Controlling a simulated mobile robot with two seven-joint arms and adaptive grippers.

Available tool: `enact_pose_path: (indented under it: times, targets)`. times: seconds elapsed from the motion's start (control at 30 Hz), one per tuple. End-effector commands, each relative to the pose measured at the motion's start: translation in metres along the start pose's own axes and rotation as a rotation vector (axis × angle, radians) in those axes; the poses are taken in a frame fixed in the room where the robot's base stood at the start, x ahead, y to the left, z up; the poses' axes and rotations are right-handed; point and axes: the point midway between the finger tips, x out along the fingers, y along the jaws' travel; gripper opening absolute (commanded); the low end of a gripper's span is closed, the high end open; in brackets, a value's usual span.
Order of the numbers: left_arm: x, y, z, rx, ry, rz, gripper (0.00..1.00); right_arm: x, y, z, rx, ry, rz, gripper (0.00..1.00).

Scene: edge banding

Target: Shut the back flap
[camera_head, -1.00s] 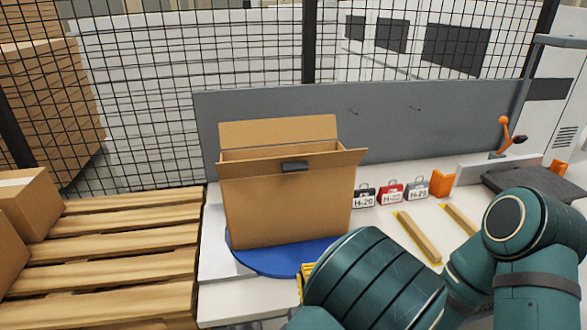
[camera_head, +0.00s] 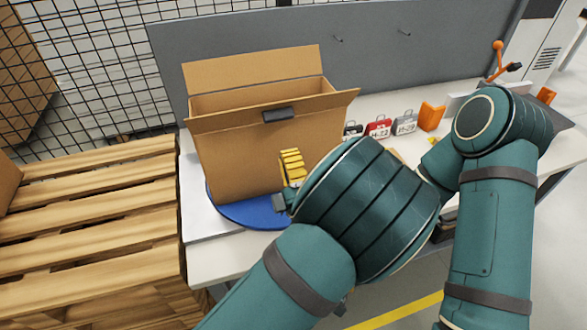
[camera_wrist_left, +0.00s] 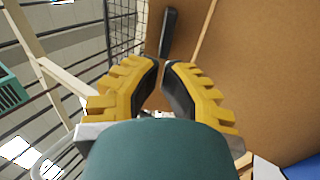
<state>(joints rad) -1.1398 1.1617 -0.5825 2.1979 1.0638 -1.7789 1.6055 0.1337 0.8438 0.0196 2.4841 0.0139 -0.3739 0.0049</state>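A tall brown cardboard box (camera_head: 235,160) stands upright on a blue round plate (camera_head: 245,213). Its back flap (camera_head: 250,68) stands up along the far rim, so the top is open. The front flap (camera_head: 225,118) is tilted outward, with a dark block (camera_head: 278,115) on it. My left gripper (camera_head: 290,160) is in front of the box's front face, toward its right side, below the flap. In the left wrist view its yellow fingers (camera_wrist_left: 162,66) have their tips close together with nothing between them, and the box wall (camera_wrist_left: 250,80) fills the right. My right gripper is not seen.
A grey panel (camera_head: 390,50) stands behind the white table (camera_head: 230,262). Small labelled cases, including a red one (camera_head: 378,126), and an orange item (camera_head: 430,116) are to the right of the box. A wooden pallet stack (camera_head: 90,235) stands left of the table.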

Motion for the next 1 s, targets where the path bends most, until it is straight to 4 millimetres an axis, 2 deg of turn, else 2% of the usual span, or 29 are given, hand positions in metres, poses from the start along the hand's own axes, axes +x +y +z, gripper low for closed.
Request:
enact_pose_path:
  times: [0.03, 0.2, 0.4, 0.6, 1.0]
  targets:
    - [0.012, 0.002, -0.001, 0.001, 0.002, 0.002, 0.00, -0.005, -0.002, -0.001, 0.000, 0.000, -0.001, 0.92]
    - [0.043, 0.002, 0.000, 0.002, 0.001, 0.001, 0.00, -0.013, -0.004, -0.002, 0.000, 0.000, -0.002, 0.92]
    - [0.067, 0.001, 0.000, 0.001, 0.000, 0.000, 0.00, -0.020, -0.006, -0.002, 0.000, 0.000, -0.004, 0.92]
    - [0.075, 0.000, 0.000, 0.001, 0.000, -0.001, 0.00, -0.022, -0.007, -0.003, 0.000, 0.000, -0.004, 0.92]
    - [0.075, 0.000, 0.000, 0.000, 0.001, -0.007, 0.00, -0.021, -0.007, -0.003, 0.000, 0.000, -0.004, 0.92]
